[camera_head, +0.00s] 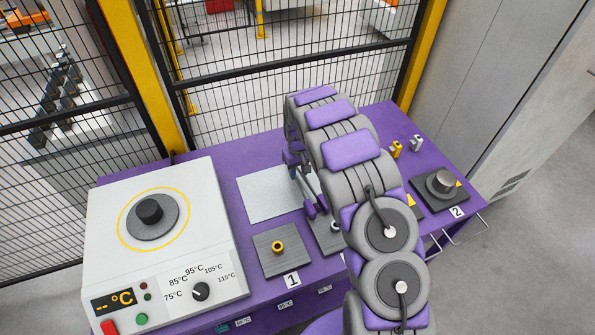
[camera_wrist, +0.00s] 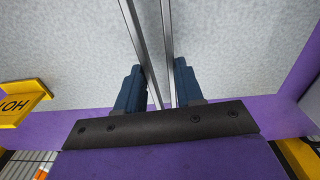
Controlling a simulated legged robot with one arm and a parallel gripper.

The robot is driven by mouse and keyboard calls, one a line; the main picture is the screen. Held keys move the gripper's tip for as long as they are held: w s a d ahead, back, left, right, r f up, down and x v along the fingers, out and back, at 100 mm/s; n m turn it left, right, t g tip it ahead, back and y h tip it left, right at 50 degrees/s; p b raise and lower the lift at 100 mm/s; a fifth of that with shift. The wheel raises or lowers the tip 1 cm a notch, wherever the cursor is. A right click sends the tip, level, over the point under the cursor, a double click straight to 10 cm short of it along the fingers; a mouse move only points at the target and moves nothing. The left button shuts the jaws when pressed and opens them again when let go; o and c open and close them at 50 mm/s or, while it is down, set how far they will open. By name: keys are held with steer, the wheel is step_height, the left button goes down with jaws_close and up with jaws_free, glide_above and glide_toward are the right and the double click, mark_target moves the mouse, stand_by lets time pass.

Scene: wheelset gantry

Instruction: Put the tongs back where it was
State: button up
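The tongs show in the wrist view as two thin metal bars (camera_wrist: 167,45) that converge between the blue fingertips of my gripper (camera_wrist: 160,85). My gripper appears shut on them, one finger beside each bar. In the head view, my gripper (camera_head: 306,182) is over the right edge of the grey speckled plate (camera_head: 268,195) on the purple table, partly hidden by my arm. The plate fills the background of the wrist view (camera_wrist: 230,50). The ends of the tongs are out of the wrist view, and I cannot tell whether they touch the plate.
A white heater (camera_head: 165,255) with a dark cylinder (camera_head: 150,211) stands at the left. A square block holding a brass ring (camera_head: 278,247) is near label 1. Another block with a grey ring (camera_head: 441,183) is near label 2. A yellow sign (camera_wrist: 22,103) lies left in the wrist view. Mesh fencing stands behind.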

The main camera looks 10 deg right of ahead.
steer(key=shift+d, duration=0.7)
steer(key=o, duration=0.4)
steer(key=shift+d, duration=0.1)
steer(key=shift+c, duration=0.2)
steer(key=shift+o, duration=0.7)
steer(key=shift+a, duration=0.25)
steer(key=shift+o, duration=0.3)
steer(key=shift+a+f, duration=0.1)
steer(key=shift+a, duration=0.45)
steer(key=shift+d+r, duration=0.35)
steer(key=shift+d, duration=0.15)
step_height(320, 180, up, 11)
steer(key=p, duration=0.2)
steer(key=s+d+r+m, duration=0.1)
steer(key=s+d+r, duration=0.1)
steer(key=s+r, duration=0.6)
steer(key=s+d+r+m, duration=0.1)
steer(key=s+r, duration=0.7)
steer(key=s, duration=0.5)
steer(key=s+a+r+m+g, duration=0.1)
steer(key=s+g, duration=0.1)
steer(key=s, duration=2.4)
steer(key=shift+s+a+r, duration=0.15)
steer(key=shift+a, duration=0.25)
